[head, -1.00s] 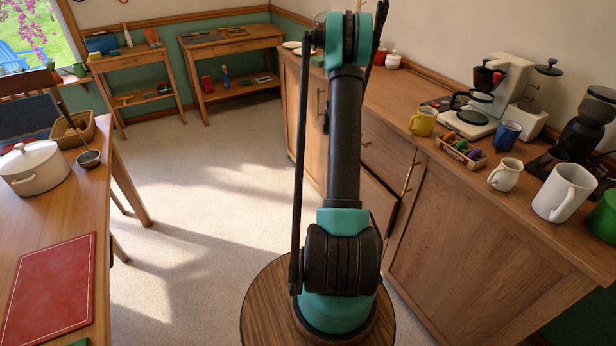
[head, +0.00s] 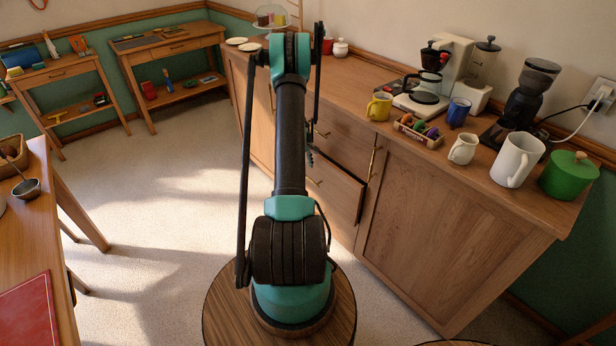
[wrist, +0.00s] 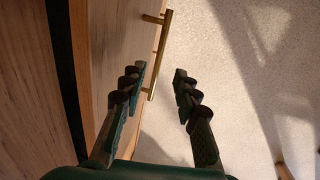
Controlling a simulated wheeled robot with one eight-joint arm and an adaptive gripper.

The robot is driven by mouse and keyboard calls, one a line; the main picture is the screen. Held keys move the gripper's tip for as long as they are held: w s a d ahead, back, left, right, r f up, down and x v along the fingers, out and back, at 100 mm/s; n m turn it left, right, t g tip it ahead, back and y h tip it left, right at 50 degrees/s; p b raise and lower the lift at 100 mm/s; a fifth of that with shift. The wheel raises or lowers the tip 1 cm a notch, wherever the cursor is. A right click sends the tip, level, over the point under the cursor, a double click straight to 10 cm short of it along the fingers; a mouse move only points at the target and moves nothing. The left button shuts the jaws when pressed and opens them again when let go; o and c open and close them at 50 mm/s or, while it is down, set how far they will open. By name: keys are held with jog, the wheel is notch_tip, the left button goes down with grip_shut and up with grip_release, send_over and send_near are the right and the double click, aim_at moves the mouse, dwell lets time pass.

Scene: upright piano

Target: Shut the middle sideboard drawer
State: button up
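The middle sideboard drawer (head: 338,190) stands partly open below a shut upper drawer (head: 345,138), with a dark gap along its top. In the wrist view, the drawer front (wrist: 112,40) runs down the left, with a dark gap behind it and a brass bar handle (wrist: 160,55). My gripper (wrist: 158,85) is open and empty. Its left finger is close to the drawer front, near the handle's lower end; whether it touches I cannot tell. Its right finger is over the floor. In the head view my arm mostly hides the gripper.
The sideboard top (head: 372,80) holds a yellow mug (head: 379,106), a coffee maker, several cups and a green pot (head: 568,176). A wooden table (head: 48,215) stands at the left. Pale floor (head: 150,200) is clear between them.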

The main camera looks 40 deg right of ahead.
jog(key=f, duration=0.3)
jog(key=d+f, duration=0.1)
jog(key=f, duration=0.3)
jog(key=shift+d+f, duration=0.1)
jog(key=shift+d, duration=0.1)
jog(key=shift+c, duration=0.6)
grip_shut()
